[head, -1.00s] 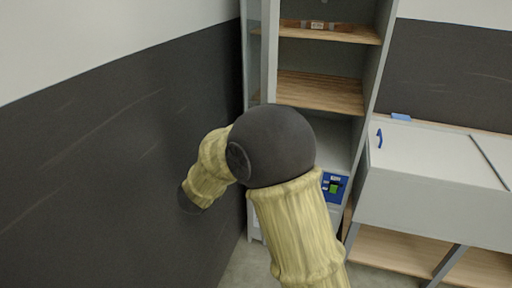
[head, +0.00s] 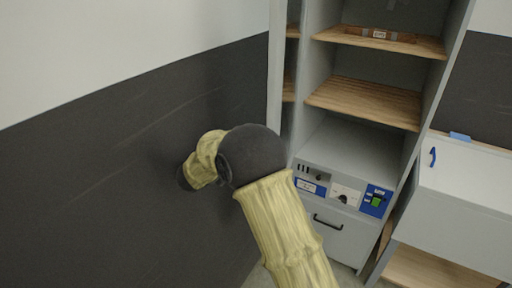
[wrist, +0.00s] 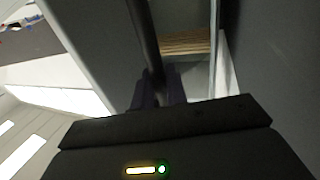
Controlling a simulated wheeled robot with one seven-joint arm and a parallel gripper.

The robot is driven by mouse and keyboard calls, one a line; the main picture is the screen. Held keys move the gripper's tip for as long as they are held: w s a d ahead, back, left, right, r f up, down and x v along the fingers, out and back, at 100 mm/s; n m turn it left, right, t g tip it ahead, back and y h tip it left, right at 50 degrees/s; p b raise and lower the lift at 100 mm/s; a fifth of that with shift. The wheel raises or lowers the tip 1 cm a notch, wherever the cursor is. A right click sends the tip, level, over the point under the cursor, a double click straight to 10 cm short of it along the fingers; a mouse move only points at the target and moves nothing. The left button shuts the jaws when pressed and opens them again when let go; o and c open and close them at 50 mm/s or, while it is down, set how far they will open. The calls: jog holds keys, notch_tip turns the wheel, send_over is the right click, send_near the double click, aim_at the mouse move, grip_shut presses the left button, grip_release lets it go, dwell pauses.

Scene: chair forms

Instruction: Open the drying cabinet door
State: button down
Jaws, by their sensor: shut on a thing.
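The drying cabinet (head: 372,140) stands in the middle right of the head view, with its shelf interior in plain sight. Its door (head: 276,75) shows edge-on at the left side, swung out from the opening, with glass through which shelf parts show. In the wrist view my gripper (wrist: 158,90) is shut on a dark upright bar handle (wrist: 147,45) in front of the pale door frame (wrist: 92,45). The head view does not show my gripper; my arm covers the lower part of the door.
A dark and white wall runs close along the left. A control panel (head: 343,194) and a drawer (head: 335,228) sit below the cabinet's shelves. A white bench unit (head: 465,190) with a blue handle (head: 433,157) stands at the right. Floor shows at the bottom.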

jog(key=shift+r, duration=0.2)
jog(key=c, duration=1.5)
grip_release()
jog(key=shift+d, duration=0.1)
jog(key=shift+f, duration=0.1)
jog(key=b+v, duration=0.2)
jog(key=v, duration=1)
jog(key=shift+w, duration=0.1)
